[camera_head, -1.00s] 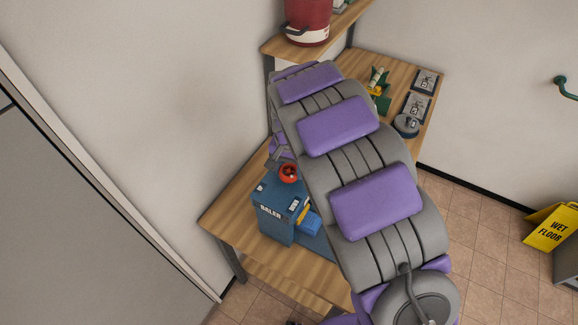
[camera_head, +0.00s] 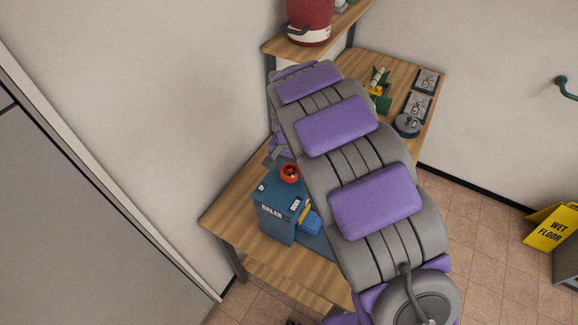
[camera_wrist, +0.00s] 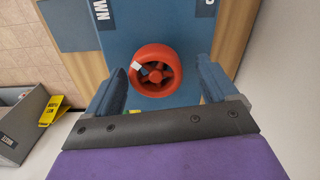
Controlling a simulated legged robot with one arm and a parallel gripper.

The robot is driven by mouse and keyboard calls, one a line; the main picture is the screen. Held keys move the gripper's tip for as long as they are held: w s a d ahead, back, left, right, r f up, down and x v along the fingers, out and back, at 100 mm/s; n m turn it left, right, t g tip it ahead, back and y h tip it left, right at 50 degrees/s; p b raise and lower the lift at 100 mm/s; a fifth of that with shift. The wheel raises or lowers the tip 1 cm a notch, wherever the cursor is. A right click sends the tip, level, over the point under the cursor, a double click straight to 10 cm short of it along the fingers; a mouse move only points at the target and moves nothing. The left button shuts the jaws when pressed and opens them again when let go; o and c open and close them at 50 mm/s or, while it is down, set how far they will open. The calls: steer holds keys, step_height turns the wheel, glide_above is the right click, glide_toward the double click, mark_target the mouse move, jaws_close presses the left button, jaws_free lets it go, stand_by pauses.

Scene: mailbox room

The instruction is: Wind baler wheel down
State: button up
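The blue baler (camera_head: 279,210) stands on the wooden table, its label facing front. Its red wheel (camera_head: 289,173) is on top; it also shows in the wrist view (camera_wrist: 155,71), with spokes and a small white mark at its upper left. My gripper (camera_wrist: 161,92) is open in the wrist view, one blue finger on each side of the wheel's near part, with gaps showing between fingers and rim. In the head view my gripper (camera_head: 279,152) is partly hidden by my arm, just behind the wheel. I cannot tell its height over the wheel.
The wooden table (camera_head: 235,205) has bare room left of the baler. A shelf (camera_head: 290,47) with a red and white container (camera_head: 309,22) is above the back. Small devices (camera_head: 407,124) lie at the table's right. A yellow wet floor sign (camera_head: 551,227) stands at far right.

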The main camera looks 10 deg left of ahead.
mark_target(289, 169)
steer(key=shift+d, duration=0.1)
steer(key=shift+r, duration=0.35)
step_height(289, 169, up, 16)
steer(key=shift+r, duration=0.25)
stand_by(0.4)
